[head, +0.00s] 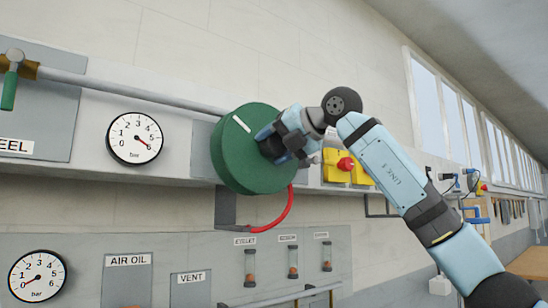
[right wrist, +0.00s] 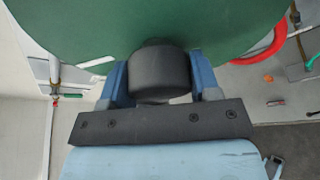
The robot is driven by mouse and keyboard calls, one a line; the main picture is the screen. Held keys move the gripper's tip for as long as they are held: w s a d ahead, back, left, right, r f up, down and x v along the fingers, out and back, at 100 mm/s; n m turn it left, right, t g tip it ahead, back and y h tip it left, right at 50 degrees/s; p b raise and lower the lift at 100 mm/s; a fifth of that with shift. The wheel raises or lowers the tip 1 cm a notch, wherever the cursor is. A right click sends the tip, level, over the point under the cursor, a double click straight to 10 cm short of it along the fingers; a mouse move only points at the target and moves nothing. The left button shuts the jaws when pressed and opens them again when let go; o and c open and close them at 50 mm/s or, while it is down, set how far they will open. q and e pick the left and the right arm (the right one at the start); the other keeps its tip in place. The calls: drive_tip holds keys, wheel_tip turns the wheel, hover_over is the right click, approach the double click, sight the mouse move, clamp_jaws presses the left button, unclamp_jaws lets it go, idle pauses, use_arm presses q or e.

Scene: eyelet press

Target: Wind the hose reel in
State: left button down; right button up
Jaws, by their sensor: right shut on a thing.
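The green hose reel (head: 240,165) is mounted on the wall panel, with a white mark on the upper part of its face. Red hose (head: 283,212) curves out below it. The reel fills the top of the right wrist view (right wrist: 100,30). My right gripper (head: 272,142) is at the reel's face. In the right wrist view its blue fingers (right wrist: 158,80) are shut on the black crank knob (right wrist: 158,75), one on each side. My left gripper is in neither view.
A grey pipe (head: 140,92) runs to the reel from a green-handled valve (head: 10,85). A pressure gauge (head: 134,138) is left of the reel. A yellow box with a red button (head: 345,165) is just right. Below is a panel with labels and small indicators (head: 250,265).

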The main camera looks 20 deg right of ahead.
drive_tip(key=m+y+b, duration=0.1)
drive_tip(key=m+b, duration=0.1)
drive_tip(key=m+y+b, duration=0.1)
drive_tip(key=m+b, duration=0.1)
drive_tip(key=m, duration=0.1)
drive_tip(key=shift+f+y+b, duration=0.15)
drive_tip(key=shift+y+b, duration=0.25)
drive_tip(key=shift+m+t+b, duration=0.4)
drive_tip(key=shift+m+b, duration=0.1)
drive_tip(key=shift+b, duration=0.05)
drive_tip(key=shift+r+m+y+b, duration=0.2)
drive_tip(key=shift+m+y+b, duration=0.2)
drive_tip(key=shift+m+b, duration=0.3)
drive_tip(key=shift+r+t, duration=0.1)
drive_tip(key=shift+t, duration=0.2)
drive_tip(key=o, duration=1.3)
drive_tip(key=shift+c, duration=0.2)
drive_tip(key=shift+s, duration=0.1)
